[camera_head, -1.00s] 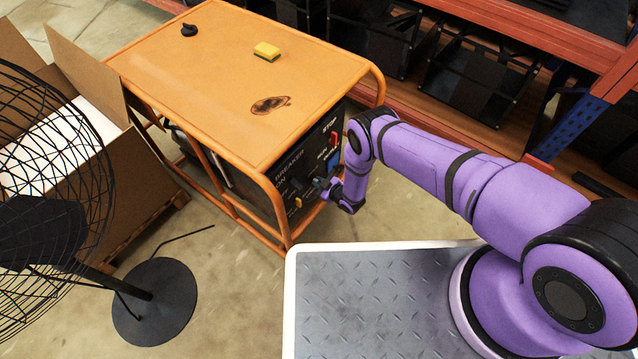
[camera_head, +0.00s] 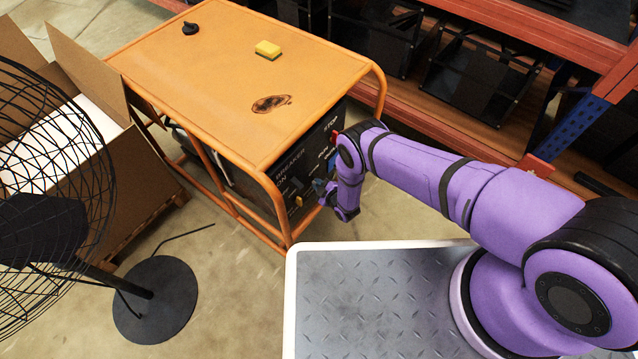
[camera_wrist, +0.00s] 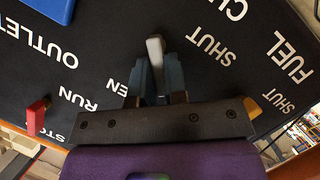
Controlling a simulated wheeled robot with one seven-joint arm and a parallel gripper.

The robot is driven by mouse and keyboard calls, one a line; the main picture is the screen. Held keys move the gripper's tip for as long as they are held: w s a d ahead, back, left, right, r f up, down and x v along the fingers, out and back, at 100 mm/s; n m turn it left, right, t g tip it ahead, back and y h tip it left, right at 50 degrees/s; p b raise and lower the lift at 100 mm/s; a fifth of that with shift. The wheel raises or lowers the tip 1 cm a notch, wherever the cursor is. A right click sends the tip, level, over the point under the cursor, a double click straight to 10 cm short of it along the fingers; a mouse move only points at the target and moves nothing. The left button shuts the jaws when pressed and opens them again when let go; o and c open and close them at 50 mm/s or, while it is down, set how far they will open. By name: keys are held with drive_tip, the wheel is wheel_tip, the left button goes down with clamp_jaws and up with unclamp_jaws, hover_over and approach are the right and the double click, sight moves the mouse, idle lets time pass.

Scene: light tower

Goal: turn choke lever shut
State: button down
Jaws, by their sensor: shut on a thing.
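The choke lever (camera_wrist: 155,46) is a grey bar in the wrist view. It stands between the dark blue-grey fingers of my gripper (camera_wrist: 158,78), which is shut on it. The lever points up in the picture, between a partly hidden word ending in "EN" at lower left and "SHUT" at right. Its base is hidden by the fingers. In the head view my gripper (camera_head: 322,187) is at the generator's (camera_head: 240,75) black front panel, and the lever is too small and covered to make out.
A red switch (camera_wrist: 37,116) sits by "RUN" on the panel, left of my gripper. A yellow-orange part (camera_wrist: 252,108) shows right of it. A blue outlet cover (camera_wrist: 52,8) is at upper left. A black fan (camera_head: 155,300) stands left; orange shelving (camera_head: 500,30) is behind.

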drive_tip(key=shift+s+f+n+t, duration=0.2)
drive_tip(key=shift+n+t, duration=0.3)
drive_tip(key=shift+n, duration=0.3)
drive_tip(key=c, duration=1.2)
unclamp_jaws()
drive_tip(key=shift+a, duration=0.1)
drive_tip(key=shift+o, duration=0.2)
drive_tip(key=v, duration=1)
drive_tip(key=shift+s, duration=0.4)
